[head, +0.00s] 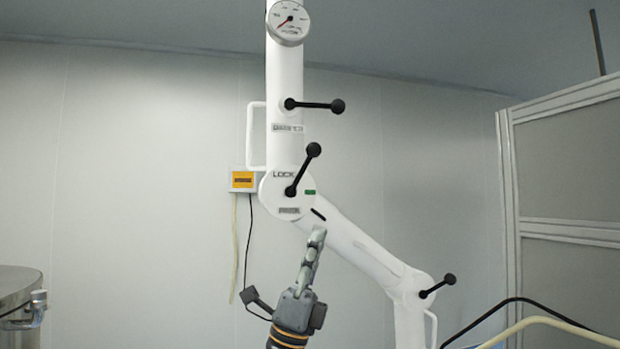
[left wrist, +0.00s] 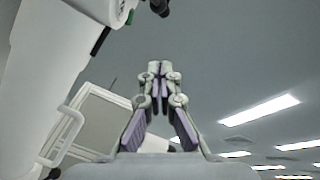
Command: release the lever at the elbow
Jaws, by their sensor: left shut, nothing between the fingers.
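A white jointed arm (head: 285,85) hangs from above and bends at a round elbow joint marked LOCK. The elbow lever (head: 303,172), black with ball ends, sits on that joint and slants up to the right beside a small green mark. My left gripper (head: 318,235) is shut and empty just below the joint, pointing up, in front of the lower white link. In the left wrist view the shut fingers (left wrist: 159,72) are in the middle. The white joint (left wrist: 75,45) fills the upper left there, with part of a black knob (left wrist: 160,7) at the top edge.
Another black lever (head: 318,104) sits higher on the arm under a round gauge (head: 288,22). A third lever (head: 437,286) is on the lower right joint. A yellow-labelled box (head: 243,180) is on the wall. Hoses (head: 530,322) run at lower right.

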